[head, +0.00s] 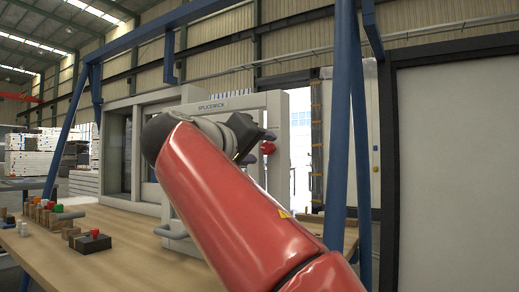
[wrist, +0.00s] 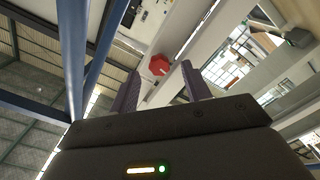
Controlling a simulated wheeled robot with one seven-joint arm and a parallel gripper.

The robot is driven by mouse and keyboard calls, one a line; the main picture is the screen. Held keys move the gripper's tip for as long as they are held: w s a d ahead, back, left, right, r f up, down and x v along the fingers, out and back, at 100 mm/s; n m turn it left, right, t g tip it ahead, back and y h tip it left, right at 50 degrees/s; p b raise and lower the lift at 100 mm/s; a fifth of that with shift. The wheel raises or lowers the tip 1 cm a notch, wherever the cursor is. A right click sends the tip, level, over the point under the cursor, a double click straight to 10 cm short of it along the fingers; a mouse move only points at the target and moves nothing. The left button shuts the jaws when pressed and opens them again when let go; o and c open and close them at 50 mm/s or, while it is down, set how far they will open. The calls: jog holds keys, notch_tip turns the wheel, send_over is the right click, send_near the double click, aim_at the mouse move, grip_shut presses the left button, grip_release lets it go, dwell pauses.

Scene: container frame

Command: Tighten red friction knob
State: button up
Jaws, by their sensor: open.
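The red friction knob (head: 268,148) is on the light grey upright of the frame, just beyond the tip of my gripper (head: 261,147). In the wrist view the red knob (wrist: 158,65) appears ahead of and between the two dark fingers of my gripper (wrist: 160,78). It is many-sided and sits on a pale bar. The fingers are spread, with a gap on each side of the knob in the picture. I cannot tell whether the fingertips reach past the knob's face. My red arm hides part of the frame in the head view.
A wooden table (head: 125,255) carries a dark box with a red button (head: 91,241) and several small coloured pieces at left. A blue post (head: 345,130) stands right of the arm. A grey handle (head: 172,233) sticks out low on the frame.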

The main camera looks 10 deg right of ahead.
jog(key=v, duration=0.6)
jog(key=shift+s+a, duration=0.25)
